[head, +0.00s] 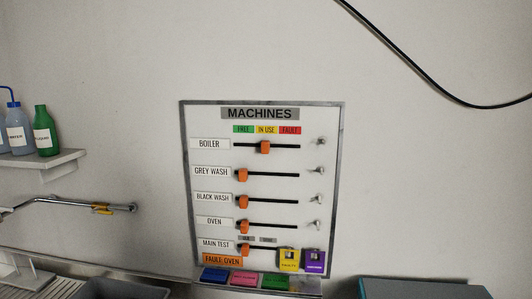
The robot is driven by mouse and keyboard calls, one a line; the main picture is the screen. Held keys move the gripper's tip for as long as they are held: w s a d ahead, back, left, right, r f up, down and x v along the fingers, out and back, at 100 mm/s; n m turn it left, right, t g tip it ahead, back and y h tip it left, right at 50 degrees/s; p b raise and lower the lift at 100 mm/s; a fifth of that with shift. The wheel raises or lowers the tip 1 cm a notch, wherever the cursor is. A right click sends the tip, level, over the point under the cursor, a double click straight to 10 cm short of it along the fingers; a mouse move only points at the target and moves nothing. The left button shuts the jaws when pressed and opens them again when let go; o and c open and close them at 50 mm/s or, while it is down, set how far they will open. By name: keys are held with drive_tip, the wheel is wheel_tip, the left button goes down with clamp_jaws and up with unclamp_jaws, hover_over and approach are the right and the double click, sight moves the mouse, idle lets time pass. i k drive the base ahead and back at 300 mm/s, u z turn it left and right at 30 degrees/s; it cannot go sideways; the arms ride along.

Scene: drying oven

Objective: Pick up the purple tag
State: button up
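A purple tag (315,262) with a pale label across it is at the lower right corner of the white MACHINES board (215,105). It sits right beside a yellow tag (289,261), at the height of the MAIN TEST row. How the purple tag is held there is too small to tell. My gripper is not in view.
Below the board a ledge holds blue (215,275), pink (243,278) and green (275,281) tags. The board has several orange sliders (264,147) and protruding hooks (320,141). A shelf (40,164) with bottles and a metal tap (110,207) are at left.

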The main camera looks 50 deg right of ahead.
sight(311, 267)
drive_tip(key=z, duration=1.55)
